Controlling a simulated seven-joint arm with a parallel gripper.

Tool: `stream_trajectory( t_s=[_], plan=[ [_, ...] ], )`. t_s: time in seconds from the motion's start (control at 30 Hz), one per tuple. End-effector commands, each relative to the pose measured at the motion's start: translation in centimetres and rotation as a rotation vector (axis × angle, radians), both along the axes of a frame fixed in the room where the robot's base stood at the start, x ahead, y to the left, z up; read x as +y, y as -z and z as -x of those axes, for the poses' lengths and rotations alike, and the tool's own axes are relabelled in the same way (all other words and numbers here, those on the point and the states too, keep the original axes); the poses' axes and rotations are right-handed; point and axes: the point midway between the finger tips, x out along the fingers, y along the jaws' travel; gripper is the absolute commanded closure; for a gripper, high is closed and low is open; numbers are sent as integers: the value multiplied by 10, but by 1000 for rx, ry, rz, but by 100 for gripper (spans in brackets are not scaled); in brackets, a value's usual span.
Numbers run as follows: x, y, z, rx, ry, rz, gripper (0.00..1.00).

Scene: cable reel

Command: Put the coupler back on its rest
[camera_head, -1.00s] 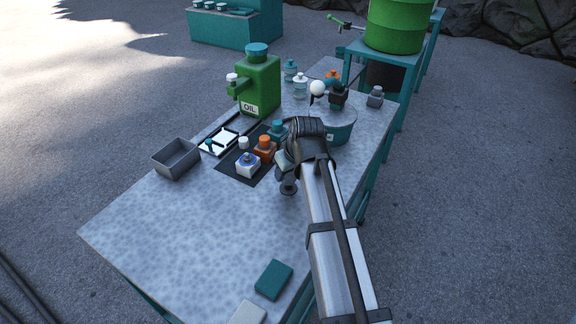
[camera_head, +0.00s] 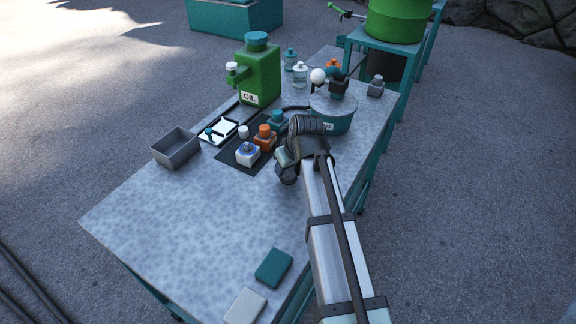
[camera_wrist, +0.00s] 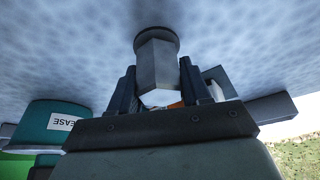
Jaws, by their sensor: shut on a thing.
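My gripper (camera_head: 284,158) is over the right part of the speckled table. In the wrist view, its two dark fingers are shut on a grey faceted piece with a round flanged end, which looks like the coupler (camera_wrist: 157,62). The held end shows dark below the gripper (camera_head: 287,175) in the head view. The wrist view shows the flanged end pointing toward the table; I cannot tell whether it touches. A small grey block (camera_head: 376,86) stands at the table's right edge beyond the teal grease pail (camera_head: 337,124); I cannot tell whether it is the rest.
The pail with its white-knobbed pump stands just beyond my gripper. A black mat (camera_head: 229,156) with several small bottles lies to the left. The table's near left is clear.

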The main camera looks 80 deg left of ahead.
Motion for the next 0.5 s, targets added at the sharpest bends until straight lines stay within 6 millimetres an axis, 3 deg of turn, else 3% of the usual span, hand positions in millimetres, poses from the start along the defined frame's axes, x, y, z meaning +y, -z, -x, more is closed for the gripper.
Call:
stream_trajectory(
  t_s=[0.13, 0.17, 0.5],
  plan=[
    [0, 0, 0, 0, 0, 0, 93],
    [0, 0, 0, 0, 0, 0, 52],
    [0, 0, 0, 0, 0, 0, 23]
  ],
)
